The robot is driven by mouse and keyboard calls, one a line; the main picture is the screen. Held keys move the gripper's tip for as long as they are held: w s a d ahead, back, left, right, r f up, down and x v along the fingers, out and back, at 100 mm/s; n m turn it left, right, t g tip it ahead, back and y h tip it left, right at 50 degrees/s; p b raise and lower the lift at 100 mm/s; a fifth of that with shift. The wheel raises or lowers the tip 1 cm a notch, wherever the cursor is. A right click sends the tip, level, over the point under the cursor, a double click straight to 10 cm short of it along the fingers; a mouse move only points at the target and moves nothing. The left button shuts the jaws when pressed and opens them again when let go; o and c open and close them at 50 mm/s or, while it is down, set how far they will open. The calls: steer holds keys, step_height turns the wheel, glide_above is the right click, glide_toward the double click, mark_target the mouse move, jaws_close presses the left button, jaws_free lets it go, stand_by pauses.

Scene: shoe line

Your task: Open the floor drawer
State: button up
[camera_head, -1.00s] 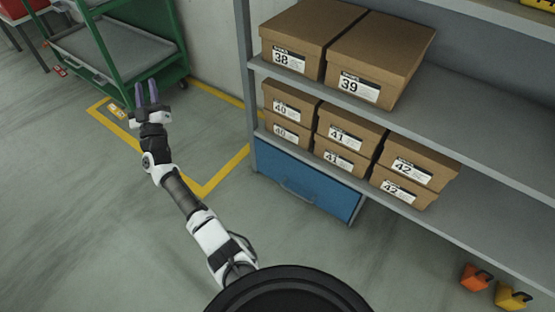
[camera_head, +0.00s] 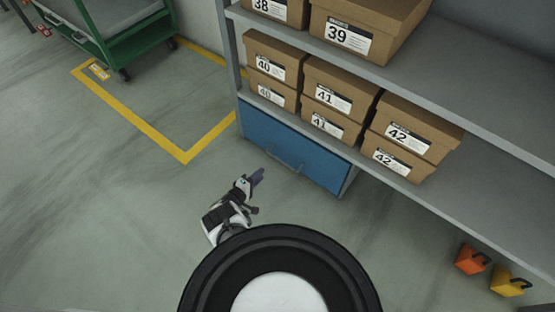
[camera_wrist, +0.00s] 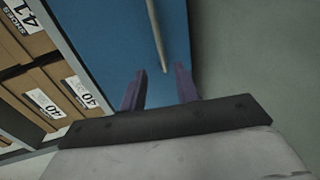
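The floor drawer (camera_head: 295,150) has a blue front and sits shut under the lowest shelf of the rack. Its pale bar handle (camera_head: 285,163) runs along the front. My gripper (camera_head: 257,176) is low in front of the drawer, just left of and below the handle in the head view. In the wrist view my gripper (camera_wrist: 160,88) has its two purple fingers apart with nothing between them. The handle (camera_wrist: 157,35) lies ahead of the fingertips there, against the blue drawer front (camera_wrist: 115,40), and is not touched.
Shoe boxes (camera_head: 335,88) stand stacked on the grey shelf (camera_head: 440,205) above the drawer. A green cart (camera_head: 125,40) is at the upper left by a yellow floor line (camera_head: 130,125). Orange (camera_head: 470,259) and yellow (camera_head: 507,281) objects lie at lower right. Floor before the drawer is clear.

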steer(key=shift+b+x, duration=3.55)
steer(key=shift+x, duration=2.9)
jaws_close()
